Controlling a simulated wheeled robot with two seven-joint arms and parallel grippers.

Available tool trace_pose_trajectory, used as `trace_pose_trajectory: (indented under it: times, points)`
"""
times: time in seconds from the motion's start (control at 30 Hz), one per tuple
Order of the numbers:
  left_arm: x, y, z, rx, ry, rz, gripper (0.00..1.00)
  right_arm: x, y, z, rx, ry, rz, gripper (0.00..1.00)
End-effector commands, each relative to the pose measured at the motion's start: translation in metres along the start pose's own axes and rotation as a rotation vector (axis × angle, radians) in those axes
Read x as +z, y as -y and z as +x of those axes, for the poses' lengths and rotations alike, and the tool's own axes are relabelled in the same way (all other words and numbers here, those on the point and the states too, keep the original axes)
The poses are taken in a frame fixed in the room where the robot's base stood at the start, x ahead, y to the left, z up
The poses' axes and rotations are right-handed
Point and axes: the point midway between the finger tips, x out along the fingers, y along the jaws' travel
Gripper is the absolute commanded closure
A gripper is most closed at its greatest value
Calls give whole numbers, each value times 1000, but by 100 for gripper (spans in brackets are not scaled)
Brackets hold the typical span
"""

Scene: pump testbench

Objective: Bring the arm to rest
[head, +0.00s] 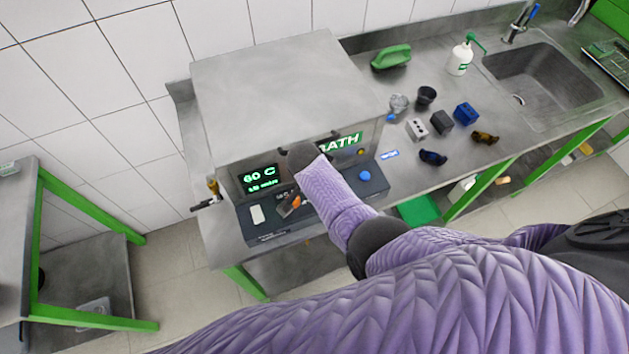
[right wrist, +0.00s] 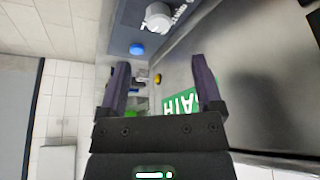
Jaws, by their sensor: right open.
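My right arm (head: 335,205) is purple with dark joints and reaches in the head view across the front of the steel bath unit (head: 290,90). In the right wrist view my right gripper (right wrist: 159,66) is open, with two purple fingers apart and nothing between them. It faces along the bath unit's front, near the green sign (right wrist: 183,103) and the blue button (right wrist: 137,49). A pale round knob (right wrist: 158,17) is beyond the fingertips. In the head view I cannot make out the gripper behind the arm. My left gripper is not in view.
The lit display (head: 262,178) reads 60 C above the control panel (head: 262,220). Several small parts, including a blue block (head: 466,113), lie on the steel counter (head: 440,80). A white bottle (head: 460,57) stands by the sink (head: 535,80). A green-framed table (head: 88,312) is at left.

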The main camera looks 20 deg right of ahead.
Motion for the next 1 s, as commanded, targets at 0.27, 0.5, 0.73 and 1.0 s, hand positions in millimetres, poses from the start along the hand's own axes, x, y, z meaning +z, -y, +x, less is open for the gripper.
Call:
trace_pose_trajectory:
  times: [0.27,0.5,0.73,1.0]
  points:
    - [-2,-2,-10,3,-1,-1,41,-9,-3,-7,-1,0,-2,16]
    - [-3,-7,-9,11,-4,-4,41,-9,-2,-7,-1,0,-2,16]
    - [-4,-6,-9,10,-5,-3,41,-6,-29,-9,-10,12,-90,16]
    - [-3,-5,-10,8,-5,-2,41,14,-99,-59,-115,56,-490,16]
